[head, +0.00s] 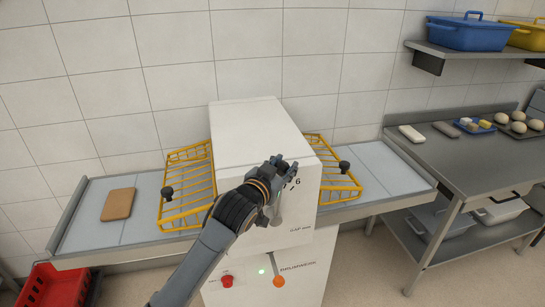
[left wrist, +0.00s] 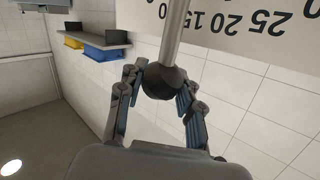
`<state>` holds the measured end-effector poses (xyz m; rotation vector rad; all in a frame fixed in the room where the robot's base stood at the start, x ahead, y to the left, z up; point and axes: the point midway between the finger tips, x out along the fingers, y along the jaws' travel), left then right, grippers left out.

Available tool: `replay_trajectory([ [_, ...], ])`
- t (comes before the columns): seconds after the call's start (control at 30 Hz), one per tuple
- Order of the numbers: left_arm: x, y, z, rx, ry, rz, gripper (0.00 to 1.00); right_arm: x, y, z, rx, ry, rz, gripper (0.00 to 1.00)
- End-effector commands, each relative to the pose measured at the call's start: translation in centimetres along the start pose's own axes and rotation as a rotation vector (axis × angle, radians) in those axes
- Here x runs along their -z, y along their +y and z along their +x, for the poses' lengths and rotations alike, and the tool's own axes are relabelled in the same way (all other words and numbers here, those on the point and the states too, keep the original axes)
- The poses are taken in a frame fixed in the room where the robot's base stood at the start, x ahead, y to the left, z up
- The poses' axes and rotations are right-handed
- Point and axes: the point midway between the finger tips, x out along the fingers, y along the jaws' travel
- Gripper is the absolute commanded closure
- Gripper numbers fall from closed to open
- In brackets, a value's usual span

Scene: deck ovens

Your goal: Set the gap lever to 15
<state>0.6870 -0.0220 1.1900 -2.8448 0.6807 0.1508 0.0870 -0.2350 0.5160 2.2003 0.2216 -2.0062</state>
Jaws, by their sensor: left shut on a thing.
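The gap lever shows in the left wrist view as a grey rod (left wrist: 175,35) ending in a dark round knob (left wrist: 158,84). My left gripper (left wrist: 157,76) is shut on this knob, with a finger on each side. In the head view my left gripper (head: 280,176) is at the front face of the white machine (head: 262,135) and hides most of the lever. The number scale (left wrist: 235,18) appears upside down behind the rod, with 15, 20 and 25 readable. I cannot tell which number the lever points to. My right gripper is not in view.
Yellow wire guards (head: 188,188) flank the machine above its belts. A brown slab (head: 118,204) lies on the left belt. A steel table (head: 450,165) stands at right, and a red crate (head: 50,285) lower left.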

Motion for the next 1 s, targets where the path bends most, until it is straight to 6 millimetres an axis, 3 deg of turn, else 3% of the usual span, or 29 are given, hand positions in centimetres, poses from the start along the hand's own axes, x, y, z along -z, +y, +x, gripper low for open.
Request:
replay_trajectory([
  [0.07, 0.2, 0.4, 0.3, -0.002, -0.021, 0.017, 1.00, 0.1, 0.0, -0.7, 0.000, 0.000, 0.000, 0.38],
  [0.4, -0.1, 0.6, 0.4, -0.001, -0.027, 0.027, 1.00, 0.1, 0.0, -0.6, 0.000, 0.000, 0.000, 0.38],
  [0.43, -0.1, 0.6, 0.4, -0.001, -0.027, 0.027, 0.60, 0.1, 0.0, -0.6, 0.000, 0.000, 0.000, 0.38],
  [0.53, 0.0, 0.6, 0.4, -0.001, -0.026, 0.026, 0.41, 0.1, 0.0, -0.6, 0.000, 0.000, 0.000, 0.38],
  [0.87, 0.0, 0.6, 0.3, -0.001, -0.024, 0.026, 0.41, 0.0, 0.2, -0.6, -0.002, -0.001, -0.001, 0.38],
  [1.0, 0.0, 0.6, -0.8, -0.002, -0.023, 0.025, 0.41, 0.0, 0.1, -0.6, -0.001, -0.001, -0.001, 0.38],
])
